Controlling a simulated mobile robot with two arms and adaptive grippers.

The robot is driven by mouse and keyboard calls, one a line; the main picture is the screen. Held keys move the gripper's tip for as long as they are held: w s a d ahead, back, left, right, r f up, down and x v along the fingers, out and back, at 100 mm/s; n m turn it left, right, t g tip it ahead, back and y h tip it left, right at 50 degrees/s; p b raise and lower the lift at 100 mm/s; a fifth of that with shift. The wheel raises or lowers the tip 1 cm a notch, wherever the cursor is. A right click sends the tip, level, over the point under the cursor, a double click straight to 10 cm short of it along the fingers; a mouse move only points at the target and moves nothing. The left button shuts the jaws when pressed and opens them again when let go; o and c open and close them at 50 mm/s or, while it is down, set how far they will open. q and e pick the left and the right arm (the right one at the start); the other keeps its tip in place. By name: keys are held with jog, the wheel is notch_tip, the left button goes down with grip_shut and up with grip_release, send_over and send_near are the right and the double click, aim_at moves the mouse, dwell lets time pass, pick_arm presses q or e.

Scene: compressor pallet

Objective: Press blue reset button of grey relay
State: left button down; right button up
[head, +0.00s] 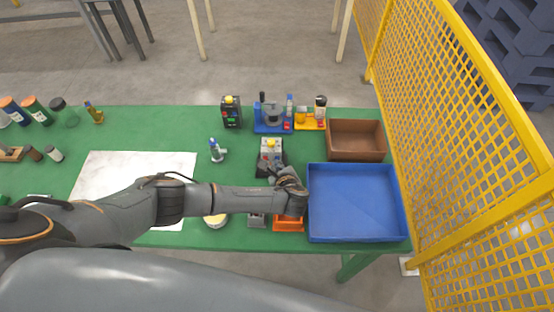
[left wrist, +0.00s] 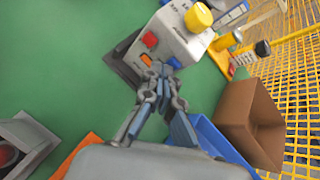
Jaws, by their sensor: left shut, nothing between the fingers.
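The grey relay (head: 271,148) stands on the green table, with a yellow knob on top. In the left wrist view the relay (left wrist: 172,40) shows its yellow knob, a red button (left wrist: 150,39) and an orange button (left wrist: 146,59) on its face. A small blue spot, apparently the blue reset button (left wrist: 175,63), lies right at my fingertips and is partly hidden. My left gripper (head: 270,170) is at the near side of the relay. In the left wrist view its fingers (left wrist: 165,72) are shut with nothing between them. I cannot tell whether they touch the button. My right gripper is out of view.
A blue tray (head: 355,238) and a brown box (head: 356,154) stand to the right. A black relay-like unit (head: 231,112), a blue-based device (head: 272,128) and a yellow-based one (head: 309,122) are behind. An orange block (head: 288,226) is under my forearm. A yellow mesh fence (head: 450,120) borders the right.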

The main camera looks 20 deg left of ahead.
pick_arm(q)
jog(key=shift+w, duration=0.15)
dwell(0.3)
jog(key=shift+s+d+p, duration=0.1)
jog(key=shift+s+p, duration=0.35)
jog(key=shift+s, duration=0.15)
jog(key=shift+s+d, duration=0.3)
jog(key=shift+s, duration=0.65)
jog(key=shift+s+d, duration=0.25)
jog(key=shift+s, duration=0.75)
jog(key=shift+s+d, duration=0.3)
jog(key=shift+s, duration=0.65)
